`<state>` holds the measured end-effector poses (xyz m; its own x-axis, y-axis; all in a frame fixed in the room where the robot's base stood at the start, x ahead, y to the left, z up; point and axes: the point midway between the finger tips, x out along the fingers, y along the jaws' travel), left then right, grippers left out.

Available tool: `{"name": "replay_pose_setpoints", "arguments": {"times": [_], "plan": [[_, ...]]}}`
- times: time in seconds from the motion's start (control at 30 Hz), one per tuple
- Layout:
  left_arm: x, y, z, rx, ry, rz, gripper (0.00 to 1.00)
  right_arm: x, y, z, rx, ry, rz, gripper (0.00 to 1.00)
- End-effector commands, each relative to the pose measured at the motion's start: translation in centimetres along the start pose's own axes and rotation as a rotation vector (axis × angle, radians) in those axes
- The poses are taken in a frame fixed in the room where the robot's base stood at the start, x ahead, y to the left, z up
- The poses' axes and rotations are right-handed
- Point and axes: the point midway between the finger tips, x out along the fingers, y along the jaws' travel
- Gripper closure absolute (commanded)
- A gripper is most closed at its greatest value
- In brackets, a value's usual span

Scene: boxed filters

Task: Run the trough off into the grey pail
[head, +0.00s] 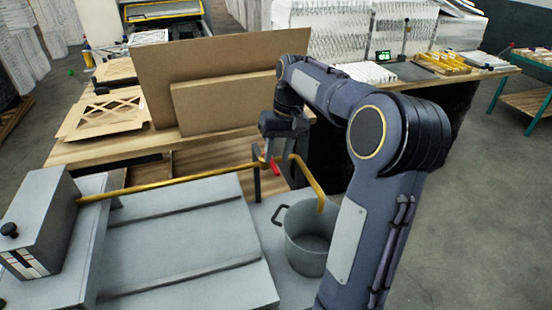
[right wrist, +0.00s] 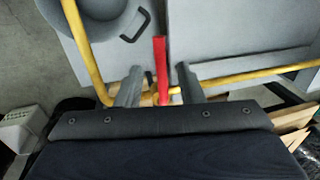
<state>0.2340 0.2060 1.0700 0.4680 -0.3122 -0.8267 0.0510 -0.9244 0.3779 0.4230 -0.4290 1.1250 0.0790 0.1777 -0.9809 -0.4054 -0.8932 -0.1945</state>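A yellow pipe (head: 165,183) runs from a grey box on the left, over the grey trough (head: 190,240), and bends down at its right end over the grey pail (head: 306,262). The pail stands upright with a dark handle; I see no liquid in it. A red lever (head: 273,165) sits on the pipe before the bend. My right gripper (head: 272,158) is at the lever. In the right wrist view the red lever (right wrist: 161,65) lies across the pipe, between the two open fingers, with a gap on each side. My left gripper is not in view.
A wooden bench (head: 150,150) with upright brown boards (head: 215,80) stands behind the pipe. A grey box (head: 38,220) stands at the left. A further table with trays (head: 440,62) is at the back right.

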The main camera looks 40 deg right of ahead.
Motion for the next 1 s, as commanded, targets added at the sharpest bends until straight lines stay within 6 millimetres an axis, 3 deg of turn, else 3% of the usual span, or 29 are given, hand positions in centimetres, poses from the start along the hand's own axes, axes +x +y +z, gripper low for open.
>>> {"name": "replay_pose_setpoints", "arguments": {"times": [0.2, 0.47, 0.77, 1.0], "plan": [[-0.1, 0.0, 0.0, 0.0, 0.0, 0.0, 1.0, 2.1, 0.0, 0.0, 0.0, -0.001, -0.001, 0.66], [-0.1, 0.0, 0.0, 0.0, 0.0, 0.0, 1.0, 2.3, -0.1, 0.0, -0.001, 0.001, -0.001, 0.66], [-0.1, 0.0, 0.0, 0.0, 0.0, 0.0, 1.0, 2.3, 0.0, 0.0, -0.001, 0.001, -0.001, 1.0], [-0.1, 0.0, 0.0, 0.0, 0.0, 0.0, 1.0, 2.2, 0.0, 0.0, -0.001, 0.001, -0.001, 1.0]]}}
